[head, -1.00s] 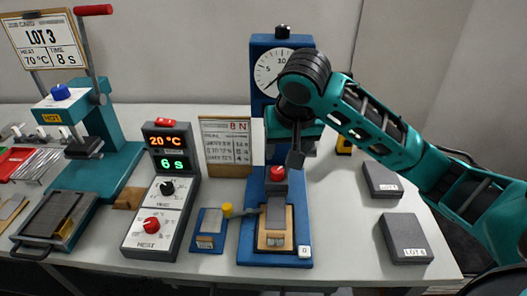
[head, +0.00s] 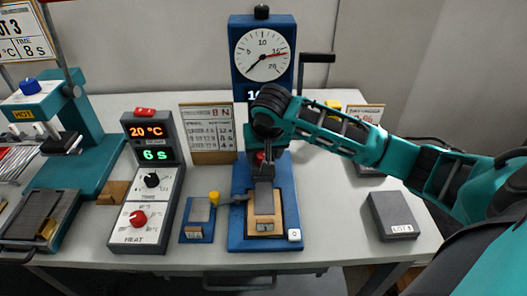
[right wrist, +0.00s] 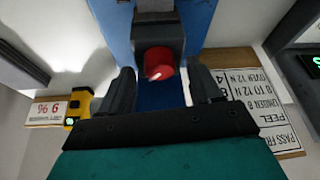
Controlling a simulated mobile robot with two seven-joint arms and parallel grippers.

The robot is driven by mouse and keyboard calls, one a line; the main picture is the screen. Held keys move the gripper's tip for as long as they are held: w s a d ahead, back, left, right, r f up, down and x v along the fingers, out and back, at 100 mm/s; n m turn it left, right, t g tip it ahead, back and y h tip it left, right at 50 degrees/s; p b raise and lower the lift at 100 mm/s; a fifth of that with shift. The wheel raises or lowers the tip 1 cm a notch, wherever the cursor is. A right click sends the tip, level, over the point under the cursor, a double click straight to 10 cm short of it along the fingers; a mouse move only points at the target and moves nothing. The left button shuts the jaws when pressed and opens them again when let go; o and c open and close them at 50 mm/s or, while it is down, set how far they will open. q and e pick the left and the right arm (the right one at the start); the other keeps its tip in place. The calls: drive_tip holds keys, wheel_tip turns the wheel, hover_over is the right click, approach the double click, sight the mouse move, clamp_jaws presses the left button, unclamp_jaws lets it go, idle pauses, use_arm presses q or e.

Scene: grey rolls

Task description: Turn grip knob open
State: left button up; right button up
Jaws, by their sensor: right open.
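The red grip knob (head: 259,157) sits on the blue tester (head: 238,215), below its dial, mostly hidden behind my right arm in the head view. In the right wrist view the round red knob (right wrist: 158,63) sits under a dark block, centred ahead of my right gripper (right wrist: 163,88). The two dark fingers stand apart, one to each side of the knob's line; I cannot tell if the knob is between the tips. In the head view my right gripper (head: 262,170) points down in front of the tester's column. My left gripper is not in view.
The tester's dial (head: 263,53) and black crank (head: 317,58) are above. A heat controller (head: 146,190) with another red knob and a small blue block with a yellow knob (head: 199,220) stand left. A grey lot block (head: 398,215) lies right on the white table.

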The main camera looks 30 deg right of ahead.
drive_tip(key=shift+f, duration=0.2)
drive_tip(key=c, duration=1)
